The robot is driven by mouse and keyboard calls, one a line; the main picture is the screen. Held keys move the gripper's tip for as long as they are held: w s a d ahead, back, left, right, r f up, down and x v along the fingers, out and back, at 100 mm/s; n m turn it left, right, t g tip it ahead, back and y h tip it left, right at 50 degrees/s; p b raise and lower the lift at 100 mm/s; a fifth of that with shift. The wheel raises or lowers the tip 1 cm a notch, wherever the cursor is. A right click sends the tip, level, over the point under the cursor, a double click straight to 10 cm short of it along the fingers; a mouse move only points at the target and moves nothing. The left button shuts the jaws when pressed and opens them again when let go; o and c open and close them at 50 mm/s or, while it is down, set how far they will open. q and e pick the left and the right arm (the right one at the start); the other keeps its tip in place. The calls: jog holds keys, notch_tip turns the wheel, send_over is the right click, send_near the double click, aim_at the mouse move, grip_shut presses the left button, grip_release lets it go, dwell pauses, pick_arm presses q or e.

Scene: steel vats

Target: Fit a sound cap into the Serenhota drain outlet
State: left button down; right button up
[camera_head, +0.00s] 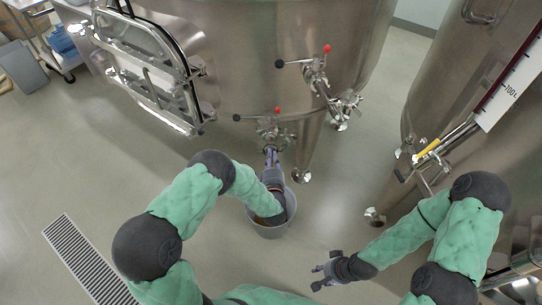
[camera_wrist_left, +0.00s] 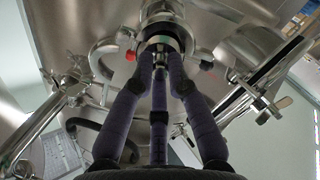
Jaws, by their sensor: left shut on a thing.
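The drain outlet (camera_head: 268,133) is low on the front of the middle steel vat, under a valve with a red knob. My left gripper (camera_head: 270,152) reaches up to it from below. In the left wrist view its fingers (camera_wrist_left: 160,62) close on a small metal piece, probably a cap, mostly hidden between the fingertips. The round metal end of the outlet (camera_wrist_left: 163,40) is right at the fingertips; I cannot tell whether the piece is seated in it. My right gripper (camera_head: 325,270) is open and empty over the floor. No name label is readable.
A grey bucket (camera_head: 271,229) stands on the floor below the outlet, partly behind my left arm. A second valve (camera_head: 316,75) sits higher on the vat (camera_head: 240,60). An open hatch door (camera_head: 150,75) is at left. Another vat (camera_head: 440,80) stands right. A floor grate (camera_head: 88,260) lies at lower left.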

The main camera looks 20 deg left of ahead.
pick_arm(q)
jog(key=shift+f, duration=0.45)
jog(key=c, duration=1.1)
grip_release()
jog(key=shift+c, duration=0.2)
jog(key=shift+f, duration=0.1)
jog(key=v, duration=1.2)
jog(key=s+d+f+m+g+h+p, duration=0.2)
jog(key=s+f+m+g+h+p, duration=0.3)
jog(key=f+g, duration=0.4)
jog(key=s+d+m+g+h+p, duration=0.1)
jog(key=s+m+g+h, duration=0.3)
jog(key=s, duration=1.1)
jog(key=m+g+p, duration=0.1)
jog(key=g, duration=0.2)
jog(key=shift+d+m+g+h, duration=0.3)
jog(key=shift+d+g, duration=0.05)
jog(key=shift+g, duration=0.05)
